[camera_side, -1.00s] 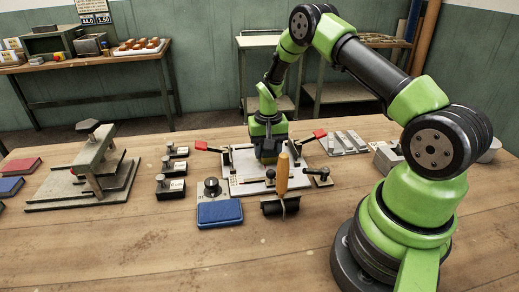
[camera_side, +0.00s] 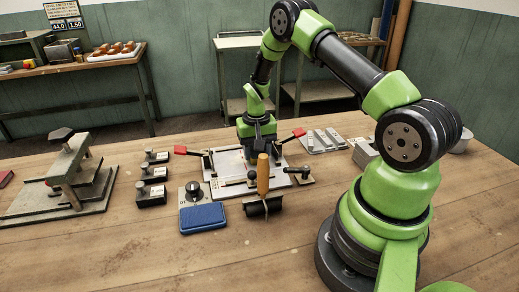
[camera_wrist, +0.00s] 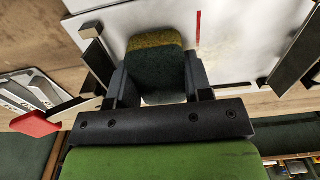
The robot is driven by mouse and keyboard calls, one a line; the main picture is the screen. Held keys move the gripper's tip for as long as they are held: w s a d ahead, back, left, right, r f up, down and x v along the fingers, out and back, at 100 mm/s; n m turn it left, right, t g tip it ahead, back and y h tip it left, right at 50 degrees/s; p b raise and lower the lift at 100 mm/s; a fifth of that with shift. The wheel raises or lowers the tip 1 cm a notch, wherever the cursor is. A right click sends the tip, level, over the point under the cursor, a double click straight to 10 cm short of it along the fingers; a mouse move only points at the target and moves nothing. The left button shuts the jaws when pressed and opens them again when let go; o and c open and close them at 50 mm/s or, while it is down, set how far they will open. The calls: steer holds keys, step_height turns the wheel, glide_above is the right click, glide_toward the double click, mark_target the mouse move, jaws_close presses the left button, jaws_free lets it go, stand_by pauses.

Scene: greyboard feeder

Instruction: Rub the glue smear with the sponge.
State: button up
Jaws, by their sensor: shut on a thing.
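My gripper (camera_wrist: 150,75) is shut on the sponge (camera_wrist: 155,68), a dark green block with a yellow edge, in the wrist view. The sponge is over the pale board (camera_wrist: 240,60); I cannot tell whether it touches it. A faint yellowish patch right of the sponge may be the glue smear (camera_wrist: 225,50). A thin red mark (camera_wrist: 198,28) lies near it. In the side view my gripper (camera_side: 257,150) is over the back right part of the board (camera_side: 225,188), and the sponge is hidden.
Red-handled clamps (camera_side: 182,150) flank the board. An orange-handled tool (camera_side: 263,175) stands at its front in a dark holder (camera_side: 262,207). A blue pad (camera_side: 203,217), several black blocks (camera_side: 152,174) and a metal press (camera_side: 65,185) are left. The front table is clear.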

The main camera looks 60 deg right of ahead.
mark_target(237, 161)
steer(key=shift+w+a+f, duration=0.1)
steer(key=shift+w+a, duration=3)
steer(key=shift+a, duration=0.05)
steer(key=shift+s+d, duration=1.2)
steer(key=shift+d, duration=0.05)
steer(key=shift+s+d, duration=1.25)
steer(key=shift+d, duration=0.05)
steer(key=shift+s+d, duration=1.1)
steer(key=shift+s, duration=0.05)
steer(key=shift+r, duration=3.1)
